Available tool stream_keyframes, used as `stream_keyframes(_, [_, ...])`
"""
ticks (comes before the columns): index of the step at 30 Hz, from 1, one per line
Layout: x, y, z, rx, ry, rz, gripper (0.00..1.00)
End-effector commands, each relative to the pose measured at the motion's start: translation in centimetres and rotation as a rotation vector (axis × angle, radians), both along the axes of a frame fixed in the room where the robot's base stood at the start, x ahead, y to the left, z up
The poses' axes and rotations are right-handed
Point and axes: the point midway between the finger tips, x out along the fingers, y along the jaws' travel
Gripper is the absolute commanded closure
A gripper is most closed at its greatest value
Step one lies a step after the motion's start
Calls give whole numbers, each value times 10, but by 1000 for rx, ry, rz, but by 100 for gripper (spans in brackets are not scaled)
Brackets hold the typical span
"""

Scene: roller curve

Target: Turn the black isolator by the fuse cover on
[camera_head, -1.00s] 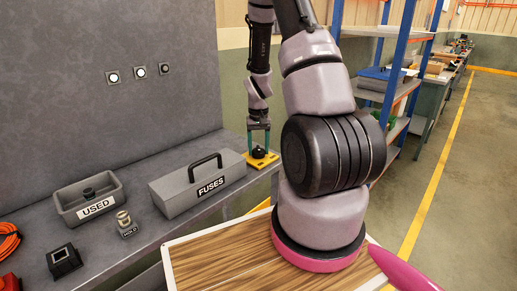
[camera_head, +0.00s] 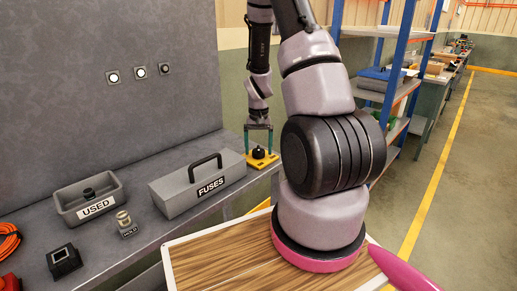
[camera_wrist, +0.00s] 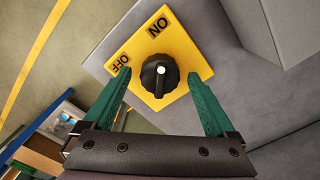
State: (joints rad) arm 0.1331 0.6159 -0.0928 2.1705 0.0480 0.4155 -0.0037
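The black isolator knob (camera_head: 258,153) sits on a yellow plate (camera_head: 250,164) at the bench's far right end, beside the grey fuse cover (camera_head: 185,192) marked FUSES. In the head view, my gripper (camera_head: 258,151) points down over the plate.
A grey USED tray (camera_head: 67,214), a HOLD stand (camera_head: 129,231) and a small black block (camera_head: 63,262) stand on the bench left of the cover. A blue-framed shelf (camera_head: 398,70) stands behind my arm. A wooden-topped surface (camera_head: 215,268) lies in front.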

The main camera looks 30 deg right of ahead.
Motion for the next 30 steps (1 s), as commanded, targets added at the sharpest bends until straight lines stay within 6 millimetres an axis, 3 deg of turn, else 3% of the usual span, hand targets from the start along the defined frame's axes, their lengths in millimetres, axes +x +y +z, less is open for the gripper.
stream_keyframes(8, [0,0,6,0,-1,2,9])
stream_keyframes(21, [0,0,87,0,-3,0,9])
stream_keyframes(30, [0,0,108,0,0,0,9])
